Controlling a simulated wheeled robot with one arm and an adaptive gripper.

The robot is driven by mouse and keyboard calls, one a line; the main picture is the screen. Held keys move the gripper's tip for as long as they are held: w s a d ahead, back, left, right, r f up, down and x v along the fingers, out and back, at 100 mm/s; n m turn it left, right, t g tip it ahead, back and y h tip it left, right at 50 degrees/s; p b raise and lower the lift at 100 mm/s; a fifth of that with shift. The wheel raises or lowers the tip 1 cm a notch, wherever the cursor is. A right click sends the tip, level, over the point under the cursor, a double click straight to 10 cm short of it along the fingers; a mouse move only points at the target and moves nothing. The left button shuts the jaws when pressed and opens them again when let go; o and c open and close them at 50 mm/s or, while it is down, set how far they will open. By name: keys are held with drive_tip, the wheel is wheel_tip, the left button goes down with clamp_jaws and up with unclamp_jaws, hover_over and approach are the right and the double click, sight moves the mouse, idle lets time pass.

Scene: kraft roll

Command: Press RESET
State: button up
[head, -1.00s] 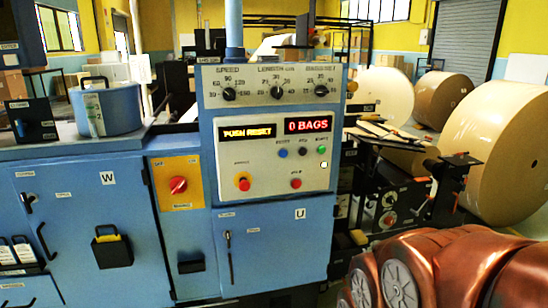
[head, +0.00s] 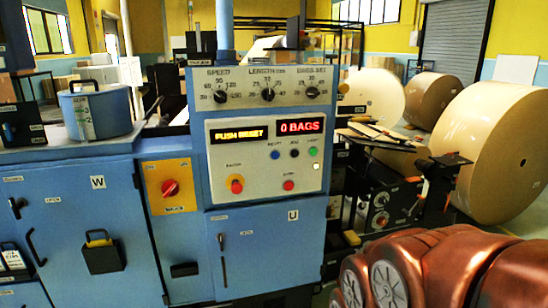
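The blue machine's control panel (head: 263,165) faces me in the middle of the view. Its left display (head: 239,134) reads "PUSH RESET" and its right display (head: 299,127) reads "0 BAGS". Below them are a blue button (head: 275,155), a black button (head: 294,153), a green button (head: 313,152) and a small white lit spot (head: 316,166). The small button labels are too blurred to tell which one is RESET. My gripper is not in view; copper arm links of mine fill the lower right.
A red rotary switch (head: 170,188) on a yellow plate is left of the panel. Three dials (head: 268,94) sit above the displays. A blue round canister (head: 96,112) stands on the left worktop. Large kraft rolls (head: 497,145) and machine parts (head: 385,205) stand at right.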

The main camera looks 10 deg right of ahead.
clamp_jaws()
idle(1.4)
